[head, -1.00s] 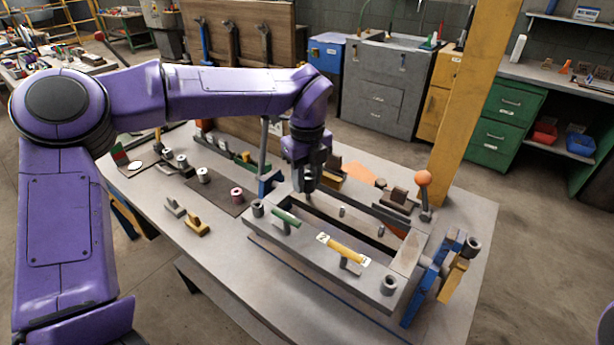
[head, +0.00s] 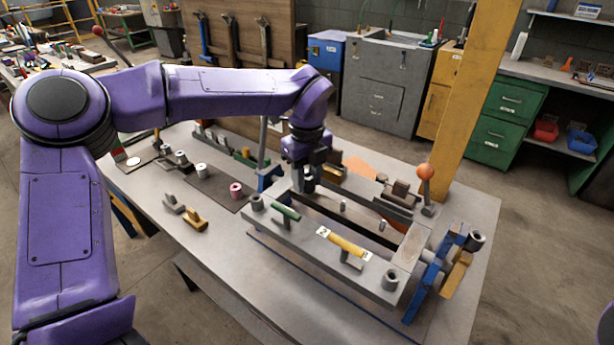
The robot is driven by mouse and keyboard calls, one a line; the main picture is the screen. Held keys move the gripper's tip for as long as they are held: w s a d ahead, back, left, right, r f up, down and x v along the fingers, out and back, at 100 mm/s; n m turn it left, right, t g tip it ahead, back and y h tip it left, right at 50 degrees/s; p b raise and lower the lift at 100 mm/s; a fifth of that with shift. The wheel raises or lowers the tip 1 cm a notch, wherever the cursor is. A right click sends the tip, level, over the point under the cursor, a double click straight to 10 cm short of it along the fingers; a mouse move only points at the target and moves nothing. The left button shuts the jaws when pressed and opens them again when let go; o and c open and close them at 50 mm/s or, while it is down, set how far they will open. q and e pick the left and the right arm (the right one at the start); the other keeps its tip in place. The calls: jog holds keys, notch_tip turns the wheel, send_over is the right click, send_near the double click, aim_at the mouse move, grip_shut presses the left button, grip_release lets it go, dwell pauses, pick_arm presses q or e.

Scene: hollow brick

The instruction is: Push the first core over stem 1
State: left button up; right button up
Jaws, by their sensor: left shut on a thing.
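My left gripper (head: 305,183) points down at the far left end of the long open mould frame (head: 320,243) on the table. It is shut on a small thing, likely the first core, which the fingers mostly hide. Two short grey stems (head: 343,205) (head: 382,225) stand bare inside the frame, to the right of the gripper. No stem shows under the gripper, so I cannot tell how the held thing sits on stem 1. A pink core (head: 236,190) and a pale core (head: 202,171) stand on a dark mat left of the frame. My right gripper is not in view.
A yellow handle marked 2 (head: 343,243) and a green handle (head: 286,212) sit on the frame's front bar. A lever with an orange ball (head: 425,172) stands at its back right corner. Grey and yellow blocks (head: 195,219) lie on the table at left.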

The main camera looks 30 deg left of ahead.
pick_arm(q)
jog(key=shift+f+b, duration=0.5)
jog(key=shift+f, duration=0.2)
jog(key=o, duration=1.1)
jog(key=shift+r, duration=0.1)
notch_tip(320, 180, up, 11)
jog(key=shift+f+b, duration=0.2)
jog(key=shift+b, duration=0.3)
jog(key=shift+f, duration=0.1)
